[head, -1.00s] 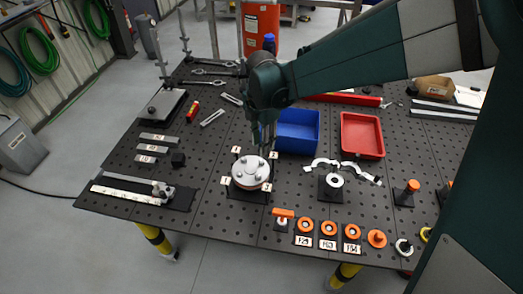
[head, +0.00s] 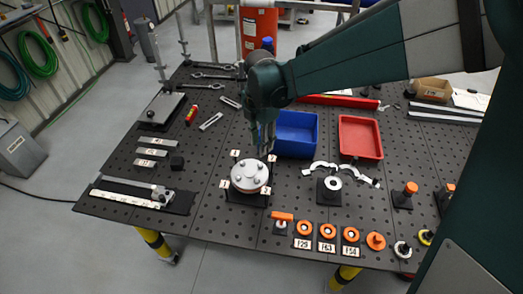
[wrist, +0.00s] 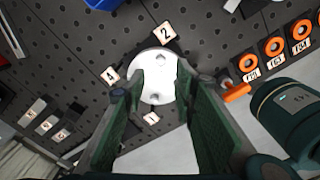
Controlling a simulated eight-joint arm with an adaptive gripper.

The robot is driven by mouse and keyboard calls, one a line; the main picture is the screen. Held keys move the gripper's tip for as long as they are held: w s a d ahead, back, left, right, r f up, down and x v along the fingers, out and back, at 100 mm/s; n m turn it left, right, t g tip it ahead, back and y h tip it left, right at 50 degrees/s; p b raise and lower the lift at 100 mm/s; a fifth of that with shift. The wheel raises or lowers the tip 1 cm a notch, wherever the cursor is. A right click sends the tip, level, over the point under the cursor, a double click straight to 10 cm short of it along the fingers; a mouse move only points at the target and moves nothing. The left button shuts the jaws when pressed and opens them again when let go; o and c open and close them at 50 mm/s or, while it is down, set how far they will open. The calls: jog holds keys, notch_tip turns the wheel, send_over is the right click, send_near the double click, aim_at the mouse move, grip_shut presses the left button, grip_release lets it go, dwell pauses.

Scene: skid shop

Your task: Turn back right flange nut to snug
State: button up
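The round pale flange (head: 249,174) sits on a dark base on the perforated table, with several nuts on its top face. In the head view the back right nut (head: 259,166) is small, and its tightness cannot be told. Numbered tags stand around the flange. My gripper (head: 264,146) is above and just behind the flange, apart from it. In the wrist view the flange (wrist: 153,78) shows between and beyond my two green-padded fingers, which are spread with nothing between them. The fingers hide parts of its sides.
A blue bin (head: 297,134) stands close behind the gripper on the right, with a red bin (head: 361,137) beyond. An orange-handled valve (head: 282,218) and several orange rings stand along the front. Open table lies left of the flange.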

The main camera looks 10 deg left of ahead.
aim_at(261, 164)
notch_tip(261, 164, down, 2)
jog(key=shift+w+d+f+p, duration=0.1)
jog(key=shift+f+p, duration=0.1)
jog(key=shift+p, duration=0.2)
jog(key=shift+f, duration=0.1)
jog(key=shift+f, duration=3.9)
jog(key=c, duration=0.9)
